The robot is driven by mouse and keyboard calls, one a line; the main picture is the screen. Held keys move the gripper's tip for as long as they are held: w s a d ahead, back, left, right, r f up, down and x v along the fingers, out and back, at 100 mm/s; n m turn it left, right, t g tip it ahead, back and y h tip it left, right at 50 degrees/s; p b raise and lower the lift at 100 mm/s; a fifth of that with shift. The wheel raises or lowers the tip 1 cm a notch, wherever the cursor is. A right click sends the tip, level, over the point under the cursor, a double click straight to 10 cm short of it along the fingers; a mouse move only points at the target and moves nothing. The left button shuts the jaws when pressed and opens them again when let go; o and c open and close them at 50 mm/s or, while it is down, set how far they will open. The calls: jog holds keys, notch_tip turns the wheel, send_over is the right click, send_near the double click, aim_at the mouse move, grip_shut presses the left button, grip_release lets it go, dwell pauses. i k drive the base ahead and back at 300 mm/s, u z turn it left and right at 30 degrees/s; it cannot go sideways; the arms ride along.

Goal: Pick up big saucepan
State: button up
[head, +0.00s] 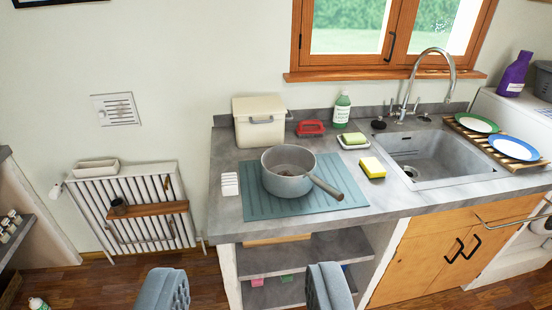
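The big saucepan (287,184) is grey metal with one long handle pointing to the lower right. It stands upright on a teal ribbed mat (262,208) on the grey counter, and its inside looks empty apart from a brownish patch. My gripper (246,271) shows at the bottom edge as two grey-blue fingers spread wide apart. It is open and empty, nearer to the camera than the counter front and apart from the saucepan. The rest of the gripper is out of frame.
Behind the saucepan are a cream bin (259,131), a red brush (310,128) and a green bottle (342,109). A yellow sponge (373,167) lies right of the handle, near the sink (436,157). A radiator (133,208) is on the left wall.

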aim_at(288, 171)
jog(key=u, duration=0.05)
jog(key=i, duration=1.1)
jog(key=u, duration=0.1)
